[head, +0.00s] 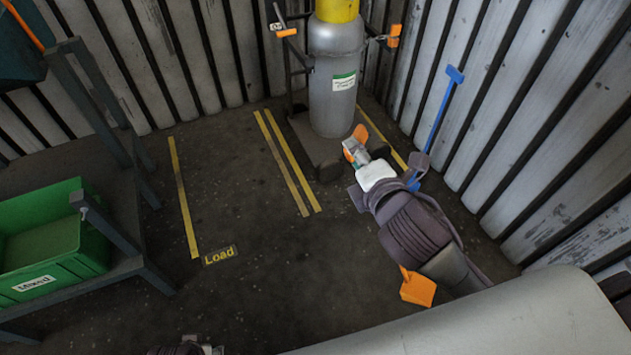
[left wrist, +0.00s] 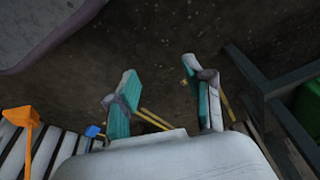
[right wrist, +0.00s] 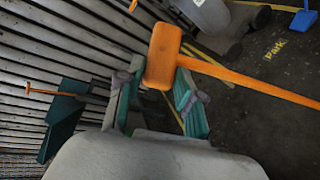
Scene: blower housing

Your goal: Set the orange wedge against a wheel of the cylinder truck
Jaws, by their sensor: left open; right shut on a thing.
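The cylinder truck stands at the back wall with a grey, yellow-topped cylinder (head: 335,85) on its dark base (head: 311,152); its wheels are hard to make out. My right gripper (head: 358,152) is shut on the orange wedge, just right of that base. In the right wrist view an orange block (right wrist: 163,57) shows at the fingertips, with a long shaft running right. Another orange block (head: 418,290) shows beside my right forearm; the arm hides whether it joins the same shaft. It also shows in the left wrist view (left wrist: 20,117). My left gripper (left wrist: 160,100) is open and empty.
A blue long-handled tool (head: 441,115) leans on the right wall. A green bin (head: 50,245) sits on a dark rack at left. Yellow lines (head: 287,163) and a "Load" label (head: 219,256) mark the floor. The middle floor is clear.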

